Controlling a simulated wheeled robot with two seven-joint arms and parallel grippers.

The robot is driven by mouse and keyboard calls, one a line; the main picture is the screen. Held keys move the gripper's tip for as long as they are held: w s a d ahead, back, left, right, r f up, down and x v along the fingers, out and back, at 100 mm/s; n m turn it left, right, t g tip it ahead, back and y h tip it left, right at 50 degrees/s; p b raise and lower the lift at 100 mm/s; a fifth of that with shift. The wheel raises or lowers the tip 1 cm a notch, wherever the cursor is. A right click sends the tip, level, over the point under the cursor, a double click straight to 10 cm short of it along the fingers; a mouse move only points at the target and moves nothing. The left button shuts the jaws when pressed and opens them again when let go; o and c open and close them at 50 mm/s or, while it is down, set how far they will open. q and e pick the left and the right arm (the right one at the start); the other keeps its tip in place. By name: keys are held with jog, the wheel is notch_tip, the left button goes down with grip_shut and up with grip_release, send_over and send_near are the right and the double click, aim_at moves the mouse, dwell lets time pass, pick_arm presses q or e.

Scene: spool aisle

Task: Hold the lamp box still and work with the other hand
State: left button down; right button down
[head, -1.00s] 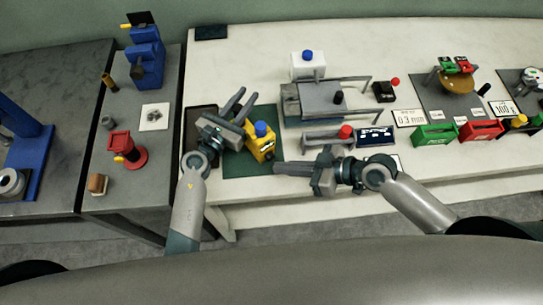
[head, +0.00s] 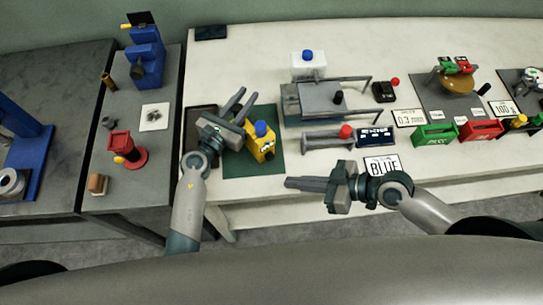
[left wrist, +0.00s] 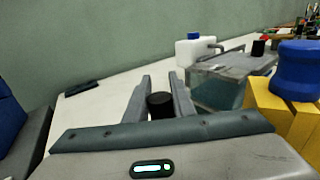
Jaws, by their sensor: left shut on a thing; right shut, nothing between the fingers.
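The lamp box (head: 265,151) is yellow with a blue domed top (head: 261,129) and stands on a dark green mat (head: 240,167). It also shows at the right edge of the left wrist view (left wrist: 262,98). My left gripper (head: 245,98) is beside the box, on its left. In the left wrist view its fingers are shut on a black cylinder (left wrist: 160,105); I cannot tell whether this belongs to the lamp box. My right gripper (head: 288,183) is shut and empty, apart from the box, near the table's front edge. A card reading BLUE (head: 382,166) lies near it.
Behind the lamp box stand a grey fixture (head: 318,98) and a white container with a blue cap (head: 308,68). Green (head: 436,133) and red (head: 480,130) bins stand further right.

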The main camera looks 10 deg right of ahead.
dwell(0.4)
pick_arm(q)
jog(key=c, duration=1.4)
grip_release()
jog(key=shift+c, duration=0.2)
jog(key=v, duration=1.2)
jog(key=shift+a, duration=0.1)
